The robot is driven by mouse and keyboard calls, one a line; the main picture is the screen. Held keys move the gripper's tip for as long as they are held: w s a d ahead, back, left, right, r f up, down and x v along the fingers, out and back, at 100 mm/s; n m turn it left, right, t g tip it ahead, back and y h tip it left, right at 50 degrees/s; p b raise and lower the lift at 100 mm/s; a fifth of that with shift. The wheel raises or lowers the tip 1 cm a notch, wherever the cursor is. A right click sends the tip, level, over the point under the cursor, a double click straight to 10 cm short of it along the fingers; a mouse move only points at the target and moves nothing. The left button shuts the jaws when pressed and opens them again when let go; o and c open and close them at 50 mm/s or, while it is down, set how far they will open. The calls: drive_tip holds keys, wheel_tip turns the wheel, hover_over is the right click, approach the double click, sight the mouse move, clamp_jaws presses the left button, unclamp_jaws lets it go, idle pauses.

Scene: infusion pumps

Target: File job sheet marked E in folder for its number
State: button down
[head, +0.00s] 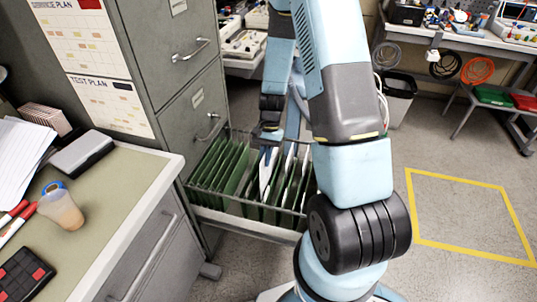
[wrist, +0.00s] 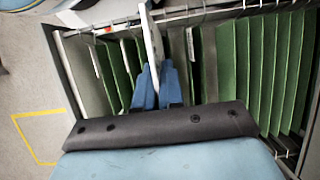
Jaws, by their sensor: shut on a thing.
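My gripper (wrist: 157,84) is over the open file drawer (head: 245,230), its blue fingers pointing down among the hanging folders. It is shut on a white job sheet (wrist: 152,38), seen nearly edge-on between the fingers. In the head view the sheet (head: 265,178) hangs upright below my gripper (head: 268,146), between green folders. Its mark cannot be read. Green folders (head: 217,168) fill the left part of the drawer, and more stand to the right of the sheet, partly hidden by my arm. I cannot tell which folder the sheet's lower edge is in. Folder numbers are not legible.
The grey filing cabinet (head: 165,65) stands behind the drawer. A desk (head: 125,185) with papers, a cup (head: 60,207) and pens is at the left. A bin (head: 398,98) and a workbench are behind on the right. The floor inside the yellow outline (head: 470,257) is clear.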

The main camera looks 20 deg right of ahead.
sight(266, 178)
drive_tip(key=shift+f, duration=5.5)
drive_tip(key=c, duration=1.2)
unclamp_jaws()
drive_tip(key=shift+o, duration=0.2)
drive_tip(key=shift+r, duration=0.1)
drive_tip(key=v, duration=1.3)
drive_tip(key=shift+r, duration=0.3)
